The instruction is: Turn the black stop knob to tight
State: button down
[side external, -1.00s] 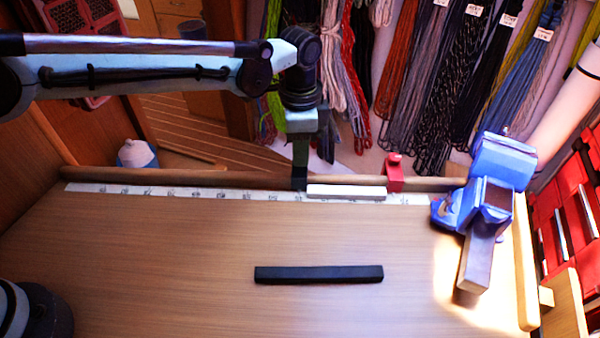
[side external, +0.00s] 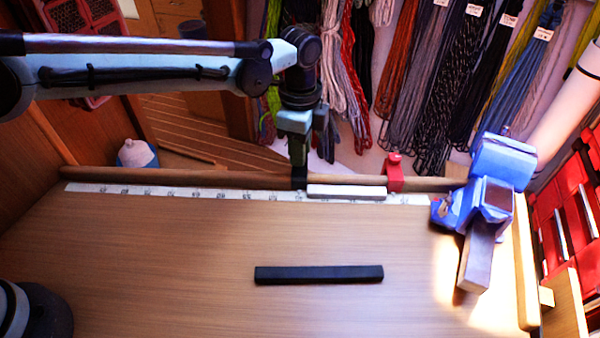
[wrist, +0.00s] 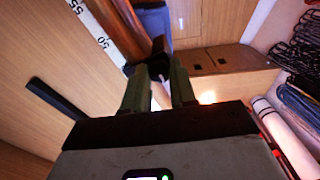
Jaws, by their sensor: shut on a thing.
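The black stop (side external: 299,184) sits on the wooden rail along the bench's far edge, in the side view. My gripper (side external: 299,168) points down at it from above, its fingers shut on the stop's knob. In the wrist view my two green fingers (wrist: 160,70) reach to the dark stop (wrist: 158,46), and the knob between them is mostly hidden. The knob's tightness cannot be seen. A red stop (side external: 394,174) sits further right on the same rail.
A pale block (side external: 346,192) lies along the rail between the two stops, over the white ruler strip (side external: 150,191). A black bar (side external: 319,274) lies mid-bench. A blue vise (side external: 487,190) stands at the right. Coiled lines hang behind.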

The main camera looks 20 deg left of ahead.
jog(key=c, duration=0.9)
grip_release()
jog(key=shift+r, duration=0.15)
notch_tip(320, 180, up, 12)
